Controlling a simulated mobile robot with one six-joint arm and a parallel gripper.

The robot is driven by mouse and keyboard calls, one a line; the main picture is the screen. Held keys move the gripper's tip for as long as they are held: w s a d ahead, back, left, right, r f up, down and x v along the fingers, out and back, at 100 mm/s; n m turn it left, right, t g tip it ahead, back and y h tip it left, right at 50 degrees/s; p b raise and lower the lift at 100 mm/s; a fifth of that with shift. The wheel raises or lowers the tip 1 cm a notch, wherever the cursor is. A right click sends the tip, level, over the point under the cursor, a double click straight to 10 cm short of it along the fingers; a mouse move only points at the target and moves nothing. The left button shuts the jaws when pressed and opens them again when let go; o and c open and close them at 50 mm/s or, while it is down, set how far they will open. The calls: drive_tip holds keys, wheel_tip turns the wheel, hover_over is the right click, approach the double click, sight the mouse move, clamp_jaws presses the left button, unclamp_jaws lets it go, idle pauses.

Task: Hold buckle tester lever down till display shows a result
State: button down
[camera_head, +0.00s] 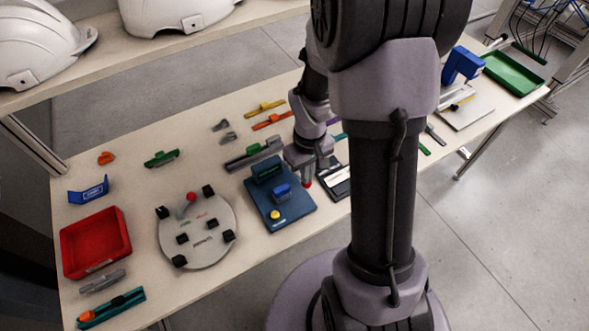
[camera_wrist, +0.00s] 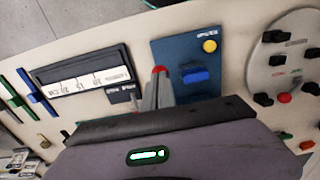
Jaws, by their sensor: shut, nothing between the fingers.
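I cannot read any result on the display from here. The lever's red knob (camera_head: 307,184) is at the plate's right edge. My gripper (camera_head: 306,176) is shut and empty, pointing down right at the knob. In the wrist view the red knob (camera_wrist: 159,70) shows just beyond the closed fingertips (camera_wrist: 158,84); I cannot tell whether they touch. The display is hidden there.
A round grey fixture (camera_head: 205,250) with black blocks and its own red knob (camera_head: 191,196) stands left of the tester. A black case with white labels (camera_wrist: 85,75) lies close on the other side. A red tray (camera_head: 95,242) and helmets (camera_head: 40,45) are further left.

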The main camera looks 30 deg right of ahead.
sight(307, 186)
drive_tip(key=shift+f+b, duration=2.35)
drive_tip(key=shift+f, duration=0.5)
drive_tip(key=shift+s+r, duration=0.1)
wheel_tip(307, 186, up, 11)
drive_tip(key=p, duration=0.9)
drive_tip(key=shift+r, duration=0.1)
